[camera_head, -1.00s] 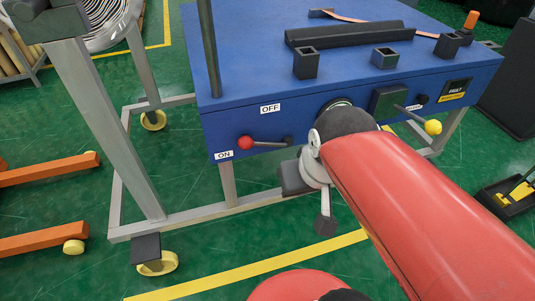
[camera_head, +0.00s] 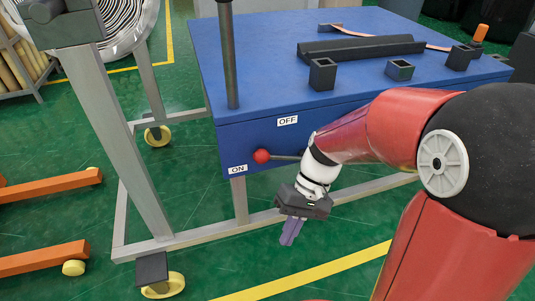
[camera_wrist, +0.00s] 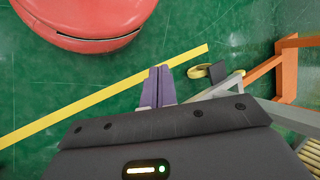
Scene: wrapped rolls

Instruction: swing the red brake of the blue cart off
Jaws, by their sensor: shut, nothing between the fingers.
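The blue cart (camera_head: 330,75) stands in the middle of the head view. Its red brake is a lever with a red ball knob (camera_head: 262,156) on the front face. The lever lies about level, with the knob at the left, just above the ON label (camera_head: 238,169). The OFF label (camera_head: 288,121) is above and to the right of the knob. My arm hides the lever's right end. My gripper (camera_head: 288,240) hangs below and to the right of the knob, apart from it, fingers pointing down. In the wrist view its purple fingers (camera_wrist: 157,88) are together and empty.
A grey wheeled frame (camera_head: 125,120) stands left of the cart, with a yellow-wheeled caster (camera_head: 163,287) at its front. Orange bars (camera_head: 45,258) reach in from the left. The green floor with a yellow line (camera_head: 310,272) is open in front of the cart.

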